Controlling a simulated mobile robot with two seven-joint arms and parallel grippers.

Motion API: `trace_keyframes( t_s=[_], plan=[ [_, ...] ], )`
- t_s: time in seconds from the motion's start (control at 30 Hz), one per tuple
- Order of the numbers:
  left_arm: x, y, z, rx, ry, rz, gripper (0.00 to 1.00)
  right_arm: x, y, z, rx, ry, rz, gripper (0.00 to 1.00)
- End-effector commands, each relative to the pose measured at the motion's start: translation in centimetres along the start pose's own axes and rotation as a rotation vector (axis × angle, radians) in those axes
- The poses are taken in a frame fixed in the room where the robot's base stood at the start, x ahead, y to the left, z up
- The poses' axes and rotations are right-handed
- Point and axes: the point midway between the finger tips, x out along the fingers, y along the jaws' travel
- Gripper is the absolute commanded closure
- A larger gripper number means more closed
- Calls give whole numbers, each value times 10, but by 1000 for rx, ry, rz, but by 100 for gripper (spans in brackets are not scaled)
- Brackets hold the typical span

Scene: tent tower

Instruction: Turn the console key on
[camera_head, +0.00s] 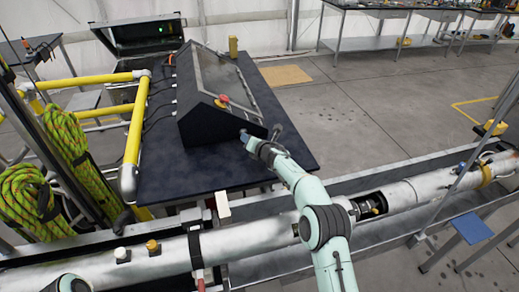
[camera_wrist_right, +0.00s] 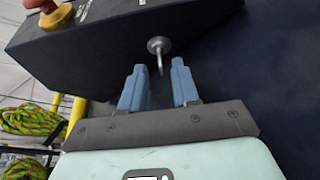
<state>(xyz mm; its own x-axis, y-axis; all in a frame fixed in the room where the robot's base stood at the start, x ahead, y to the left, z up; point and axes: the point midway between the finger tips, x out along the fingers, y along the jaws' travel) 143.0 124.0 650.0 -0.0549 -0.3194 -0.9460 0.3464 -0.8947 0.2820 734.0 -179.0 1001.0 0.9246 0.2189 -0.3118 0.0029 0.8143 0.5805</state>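The console (camera_head: 215,95) is a dark wedge-shaped box with a sloped panel, standing on a dark table. In the right wrist view its dark side face (camera_wrist_right: 100,45) carries a small metal key (camera_wrist_right: 159,50) on a round base, with its thin shaft pointing down toward my gripper. My right gripper (camera_head: 245,137) reaches the console's near side in the head view. In the right wrist view its two blue fingers (camera_wrist_right: 158,88) are spread apart, with the key's end near the gap between the tips. Nothing is held. The key cannot be made out in the head view. My left gripper is not visible.
A red emergency button (camera_head: 223,99) sits on the console's near edge. Yellow railings (camera_head: 135,135) and green ropes (camera_head: 65,135) stand to the left. A long white pipe (camera_head: 250,240) runs across the front. The dark tabletop (camera_head: 170,170) is clear beside the console.

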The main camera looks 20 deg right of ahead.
Motion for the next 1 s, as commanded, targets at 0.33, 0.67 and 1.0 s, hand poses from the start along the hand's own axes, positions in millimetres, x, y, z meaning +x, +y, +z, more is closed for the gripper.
trace_keyframes(
  t_s=[0.33,0.67,1.0],
  plan=[
    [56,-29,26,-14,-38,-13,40,-60,-5,-6,3,-1,-1,70],
    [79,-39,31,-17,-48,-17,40,-107,-2,-2,2,-1,0,70],
    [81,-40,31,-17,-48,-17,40,-116,-1,-2,1,0,0,70]
  ],
)
